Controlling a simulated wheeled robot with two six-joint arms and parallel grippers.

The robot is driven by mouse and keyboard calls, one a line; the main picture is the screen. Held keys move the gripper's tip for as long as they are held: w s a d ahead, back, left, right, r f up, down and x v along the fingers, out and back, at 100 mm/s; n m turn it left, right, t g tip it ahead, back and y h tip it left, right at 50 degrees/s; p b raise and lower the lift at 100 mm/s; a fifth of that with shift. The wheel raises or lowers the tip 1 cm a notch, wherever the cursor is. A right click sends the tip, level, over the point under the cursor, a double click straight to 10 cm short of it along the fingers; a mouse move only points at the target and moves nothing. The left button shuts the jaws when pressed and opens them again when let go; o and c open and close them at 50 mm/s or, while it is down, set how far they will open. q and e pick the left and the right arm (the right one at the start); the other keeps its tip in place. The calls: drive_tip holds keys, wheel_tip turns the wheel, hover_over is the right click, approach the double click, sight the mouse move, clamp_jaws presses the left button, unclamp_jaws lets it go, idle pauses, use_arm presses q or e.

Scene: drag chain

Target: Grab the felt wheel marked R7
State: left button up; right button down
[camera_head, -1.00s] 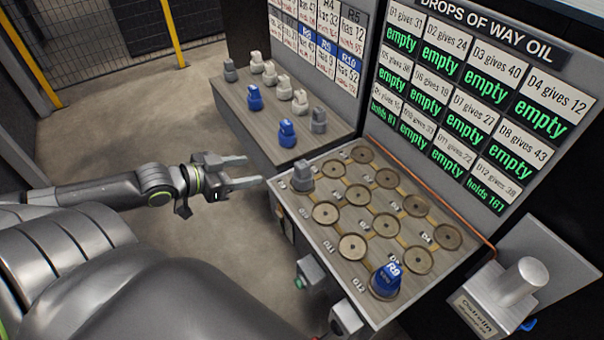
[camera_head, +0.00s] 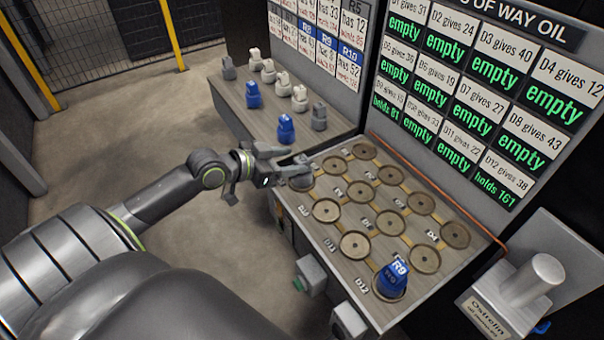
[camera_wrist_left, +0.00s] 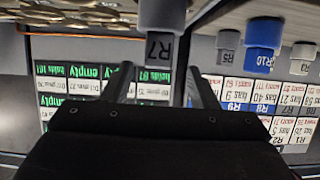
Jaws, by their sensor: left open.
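The grey felt wheel marked R7 (camera_head: 301,178) stands at the left corner of the plate of round recesses (camera_head: 352,212). In the left wrist view, which is upside down, its R7 label (camera_wrist_left: 159,48) faces me. My left gripper (camera_head: 286,163) is open and has its fingertips at the wheel, partly covering it in the head view. In the left wrist view the wheel shows between the two fingers (camera_wrist_left: 162,76), with a gap on each side. I cannot tell whether a finger touches it. My right gripper is not in view.
A blue wheel marked R9 (camera_head: 393,279) stands in the plate's near corner. Several white, blue and grey wheels, including a blue one (camera_head: 286,129), stand on the shelf behind. Boards with readings (camera_head: 470,95) rise behind the plate. A grey canister (camera_head: 530,285) is at the right.

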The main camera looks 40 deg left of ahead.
sight(308, 160)
use_arm(q)
drive_tip(key=shift+f+x, duration=0.15)
drive_tip(key=shift+x, duration=1.45)
drive_tip(key=shift+f+x, duration=0.1)
drive_tip(key=shift+x, duration=1.45)
drive_tip(key=shift+s+d, duration=0.1)
drive_tip(key=shift+s, duration=0.05)
drive_tip(key=shift+c, duration=0.2)
drive_tip(key=shift+r, duration=0.1)
drive_tip(key=c, duration=1.1)
